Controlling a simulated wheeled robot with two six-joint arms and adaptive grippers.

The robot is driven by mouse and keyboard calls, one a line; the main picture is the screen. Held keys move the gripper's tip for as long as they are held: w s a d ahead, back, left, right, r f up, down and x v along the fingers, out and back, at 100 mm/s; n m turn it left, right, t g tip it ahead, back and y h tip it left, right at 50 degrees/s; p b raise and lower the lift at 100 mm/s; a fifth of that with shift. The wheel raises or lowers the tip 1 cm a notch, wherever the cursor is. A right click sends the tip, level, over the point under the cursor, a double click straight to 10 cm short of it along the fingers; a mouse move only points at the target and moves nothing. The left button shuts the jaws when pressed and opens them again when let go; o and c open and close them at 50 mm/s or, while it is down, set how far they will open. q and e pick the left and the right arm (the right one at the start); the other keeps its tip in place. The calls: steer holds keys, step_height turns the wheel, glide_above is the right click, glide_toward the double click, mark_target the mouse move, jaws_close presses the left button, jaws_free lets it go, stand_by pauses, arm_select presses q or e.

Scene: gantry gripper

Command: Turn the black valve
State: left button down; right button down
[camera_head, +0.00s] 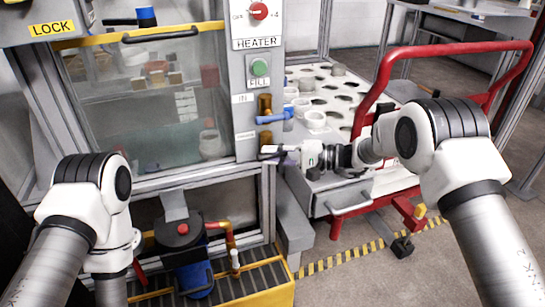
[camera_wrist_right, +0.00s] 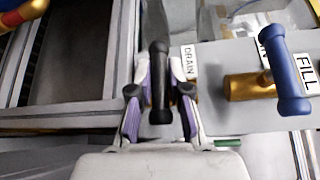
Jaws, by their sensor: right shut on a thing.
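The black valve (camera_wrist_right: 159,88) has a dark bar handle that stands upright in the right wrist view, beside a DRAIN label (camera_wrist_right: 190,62). My right gripper (camera_wrist_right: 159,92) is shut on this handle, with one purple-padded finger on each side. In the head view my right gripper (camera_head: 284,154) reaches in from the right to the lower part of the grey post, below the blue valve. It largely hides the black valve there. My left arm hangs at the lower left, and its gripper is out of the picture.
The blue valve (camera_wrist_right: 285,72) on its brass fitting is close to the right gripper. A glass-fronted cabinet (camera_head: 150,100) stands left of the grey post. A red-handled cart (camera_head: 374,100) with a perforated white top stands right. A blue pump (camera_head: 193,272) sits below.

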steer(key=shift+s+f, duration=0.15)
steer(key=shift+f, duration=0.05)
steer(key=c, duration=1.1)
jaws_free()
steer(key=shift+r, duration=0.1)
steer(key=v, duration=1.2)
